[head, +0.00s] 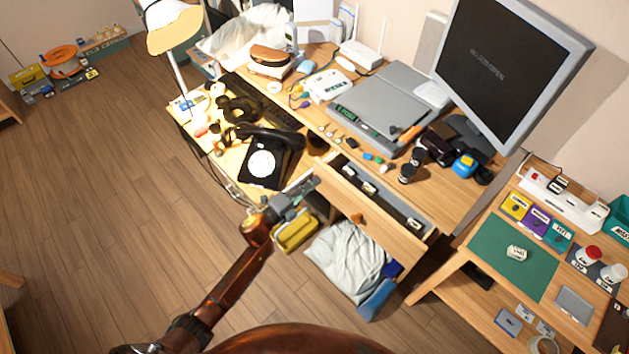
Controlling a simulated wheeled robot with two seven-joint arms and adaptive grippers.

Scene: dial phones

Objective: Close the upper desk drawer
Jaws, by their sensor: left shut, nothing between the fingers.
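The upper desk drawer (385,229) is wooden and stands pulled out from under the desk top, with small labelled items showing inside it. A round brown knob (357,218) is on its front. My left gripper (307,186) is shut and empty, with its tips at the left end of the drawer front; I cannot tell whether they touch it. My left arm reaches up from the bottom of the picture. My right gripper does not show.
The desk top (455,200) holds a black dial phone (262,163), a grey flat device (385,105) and a monitor (510,60). Below the drawer are a white crumpled bag (345,258) and a yellow object (296,233). A workbench (455,262) stands right.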

